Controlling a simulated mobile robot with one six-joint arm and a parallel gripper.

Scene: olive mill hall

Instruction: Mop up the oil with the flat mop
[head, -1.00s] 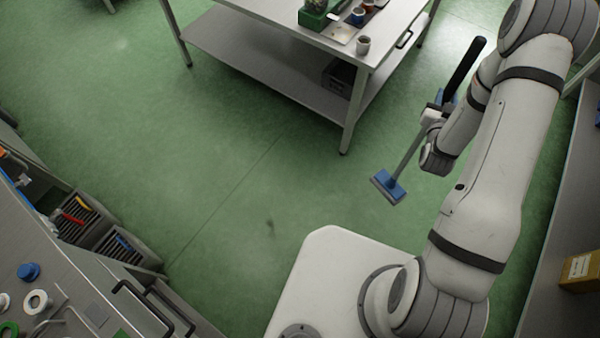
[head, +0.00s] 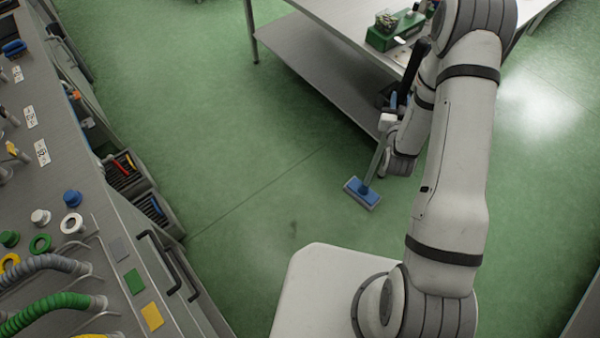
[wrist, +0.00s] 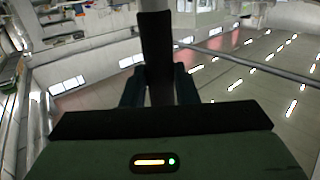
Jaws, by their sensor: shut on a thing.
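The flat mop (head: 363,193) has a blue rectangular head, a grey lower pole and a thick black upper handle. In the head view it hangs steeply tilted left of my arm, its head over the green floor; I cannot tell whether it touches. My gripper (head: 391,118) is shut on the mop's handle, partly hidden by my arm. In the wrist view the dark handle (wrist: 157,45) stands between the two fingers of my gripper (wrist: 158,85). A small, faint dark spot (head: 293,224) lies on the floor left of the mop; I cannot tell whether it is oil.
A steel table (head: 345,22) with a lower shelf stands behind the mop, bearing a green box (head: 394,32). A long workbench (head: 85,180) with hoses and coloured rings runs along the left, crates (head: 135,180) beside it. Open green floor lies between them.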

